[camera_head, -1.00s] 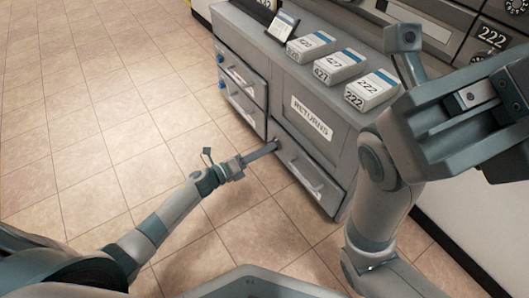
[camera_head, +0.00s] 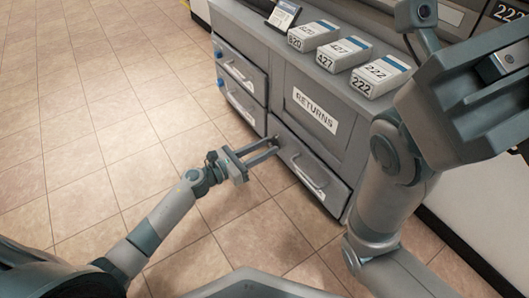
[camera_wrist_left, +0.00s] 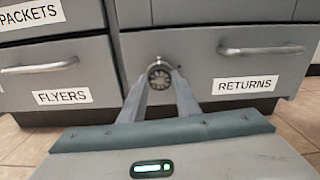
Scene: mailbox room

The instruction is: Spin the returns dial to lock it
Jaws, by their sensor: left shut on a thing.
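The returns dial (camera_wrist_left: 160,75) is a small round dark-faced knob with a pale rim, on the left part of the lower drawer front labelled RETURNS (camera_wrist_left: 247,85). My left gripper (camera_head: 274,144) reaches the drawer front from the left. In the left wrist view the two fingers of my left gripper (camera_wrist_left: 160,80) are on either side of the dial, shut on it. In the head view the fingertips largely hide the dial. My right gripper (camera_head: 505,65) is raised at the right, near the camera and partly cut off; its fingertips are not clear.
The grey cabinet (camera_head: 315,150) has a RETURNS panel above the drawer and a bar handle (camera_head: 308,172). Labelled boxes (camera_head: 343,54) and a small display (camera_head: 284,14) stand on top. A FLYERS drawer (camera_wrist_left: 60,80) adjoins at left. Tiled floor at left is clear.

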